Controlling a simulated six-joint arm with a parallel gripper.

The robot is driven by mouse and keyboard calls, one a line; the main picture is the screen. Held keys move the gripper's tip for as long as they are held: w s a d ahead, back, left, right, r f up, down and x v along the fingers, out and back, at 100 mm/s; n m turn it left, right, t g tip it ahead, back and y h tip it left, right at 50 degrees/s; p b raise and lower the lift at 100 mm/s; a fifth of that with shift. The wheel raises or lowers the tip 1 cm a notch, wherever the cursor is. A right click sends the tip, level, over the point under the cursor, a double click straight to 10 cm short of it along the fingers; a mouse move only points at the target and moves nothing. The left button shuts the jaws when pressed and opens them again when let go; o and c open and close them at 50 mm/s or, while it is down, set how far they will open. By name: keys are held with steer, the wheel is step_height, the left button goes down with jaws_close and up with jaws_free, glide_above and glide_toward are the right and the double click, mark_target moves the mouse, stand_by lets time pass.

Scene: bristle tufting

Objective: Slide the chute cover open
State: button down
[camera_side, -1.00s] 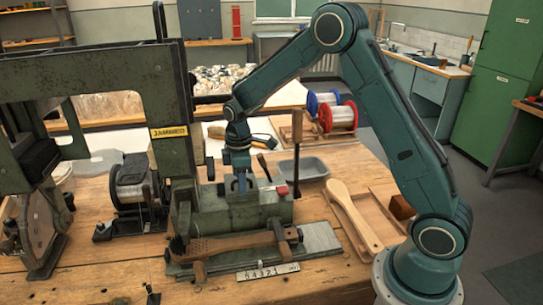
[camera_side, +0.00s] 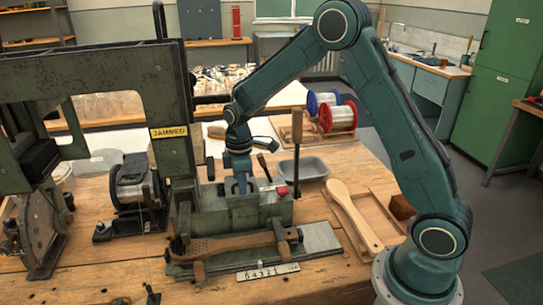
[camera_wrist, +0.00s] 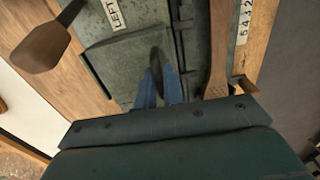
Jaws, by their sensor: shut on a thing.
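The chute cover appears to be the flat grey-green plate (camera_wrist: 122,62) in the wrist view, on top of the green machine housing (camera_side: 255,212). A dark upright handle (camera_wrist: 156,62) stands by the plate's edge. My gripper (camera_wrist: 158,80) has its blue fingers at this handle and is shut on it. In the side view my gripper (camera_side: 240,183) points down onto the housing's top, and the cover is mostly hidden there. A white LEFT label (camera_wrist: 114,14) sits beside the plate.
A wooden brush back (camera_side: 222,243) is clamped in front of the housing. A tall wooden-handled lever (camera_side: 297,145) and a red part (camera_side: 282,190) are just right of my gripper. The machine frame with a yellow JAMMED sign (camera_side: 169,132) stands left. A wooden paddle (camera_side: 352,212) lies right.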

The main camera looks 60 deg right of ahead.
steer(key=shift+s+a, duration=2.3)
steer(key=shift+a, duration=0.05)
steer(key=shift+s, duration=0.1)
steer(key=c, duration=1.5)
jaws_free()
steer(key=shift+r, duration=0.1)
step_height(320, 180, up, 10)
steer(key=shift+f, duration=0.1)
